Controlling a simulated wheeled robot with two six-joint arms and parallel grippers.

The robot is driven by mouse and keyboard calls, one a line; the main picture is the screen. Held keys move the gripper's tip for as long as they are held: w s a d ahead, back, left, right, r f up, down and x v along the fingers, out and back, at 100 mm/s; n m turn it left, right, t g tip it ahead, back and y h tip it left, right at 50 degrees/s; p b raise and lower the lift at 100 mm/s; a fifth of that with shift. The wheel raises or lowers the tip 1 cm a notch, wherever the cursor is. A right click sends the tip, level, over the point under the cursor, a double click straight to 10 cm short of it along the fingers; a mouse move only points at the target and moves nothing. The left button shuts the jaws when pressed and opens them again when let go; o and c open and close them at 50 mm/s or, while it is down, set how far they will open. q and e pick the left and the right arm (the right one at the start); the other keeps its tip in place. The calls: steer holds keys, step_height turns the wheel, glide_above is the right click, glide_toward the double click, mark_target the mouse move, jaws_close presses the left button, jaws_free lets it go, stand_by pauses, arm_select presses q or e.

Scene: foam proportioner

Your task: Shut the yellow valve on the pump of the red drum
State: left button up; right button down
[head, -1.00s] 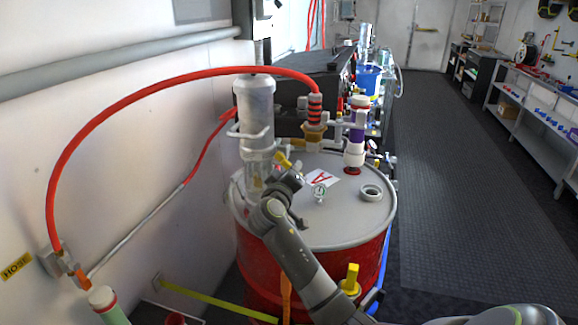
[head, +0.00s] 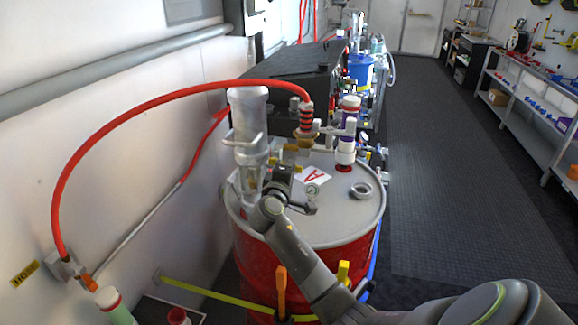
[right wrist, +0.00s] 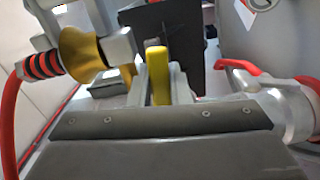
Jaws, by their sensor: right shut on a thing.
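The red drum (head: 258,268) stands at the centre of the head view with a grey lid. Its pump has a clear upright cylinder (head: 249,120) at the lid's left, and a red hose (head: 150,95) runs to a fitting with a brass-coloured collar (head: 305,139). My right gripper (head: 280,172) is at the pump, beside the cylinder's lower part. In the right wrist view the yellow valve handle (right wrist: 158,75) stands between its fingers, and the gripper is shut on it. In the head view my gripper mostly hides this handle. My left gripper is not in view.
A wall is close on the left. The dark floor (head: 440,170) at right is clear.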

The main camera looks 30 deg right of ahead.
steer(key=shift+r, duration=0.25)
steer(key=c, duration=1.6)
jaws_free()
steer(key=shift+d, duration=0.1)
steer(key=shift+w+d+f, duration=0.1)
steer(key=shift+d+f, duration=0.1)
steer(key=shift+f, duration=0.05)
steer(key=shift+a, duration=0.1)
